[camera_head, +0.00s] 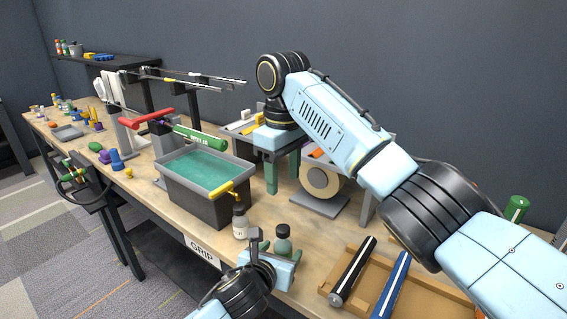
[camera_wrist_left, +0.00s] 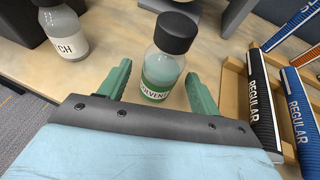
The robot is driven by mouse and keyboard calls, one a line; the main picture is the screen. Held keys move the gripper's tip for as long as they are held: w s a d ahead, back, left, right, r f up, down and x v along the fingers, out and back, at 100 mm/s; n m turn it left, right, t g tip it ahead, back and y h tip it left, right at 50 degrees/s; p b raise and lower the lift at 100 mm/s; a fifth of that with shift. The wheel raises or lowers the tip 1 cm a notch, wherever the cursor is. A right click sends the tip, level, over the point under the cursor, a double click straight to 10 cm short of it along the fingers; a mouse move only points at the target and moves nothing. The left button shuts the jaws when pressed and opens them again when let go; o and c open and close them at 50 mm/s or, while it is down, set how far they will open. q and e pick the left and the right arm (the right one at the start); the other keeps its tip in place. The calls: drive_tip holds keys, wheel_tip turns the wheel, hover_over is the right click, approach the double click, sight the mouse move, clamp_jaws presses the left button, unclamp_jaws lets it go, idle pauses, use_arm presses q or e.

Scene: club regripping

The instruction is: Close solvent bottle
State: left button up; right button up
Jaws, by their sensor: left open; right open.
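The solvent bottle (camera_wrist_left: 163,72) has a clear body, a green label and a black cap (camera_wrist_left: 176,32). It stands upright on the bench, with the cap on its top; I cannot tell whether the cap is tight. It also shows in the head view (camera_head: 283,245). My left gripper (camera_wrist_left: 158,88) is open, its green fingers on either side of the bottle, with gaps visible on both sides.
A second black-capped bottle (camera_head: 240,222) stands left of the solvent bottle. A grey tub (camera_head: 192,200) with green contents is further left. A tape roll (camera_head: 320,181) stands behind. A wooden tray (camera_head: 340,290) with black and blue grips lies to the right.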

use_arm(q)
drive_tip(key=p+v, duration=0.1)
drive_tip(key=v, duration=0.8)
drive_tip(key=shift+s, duration=0.2)
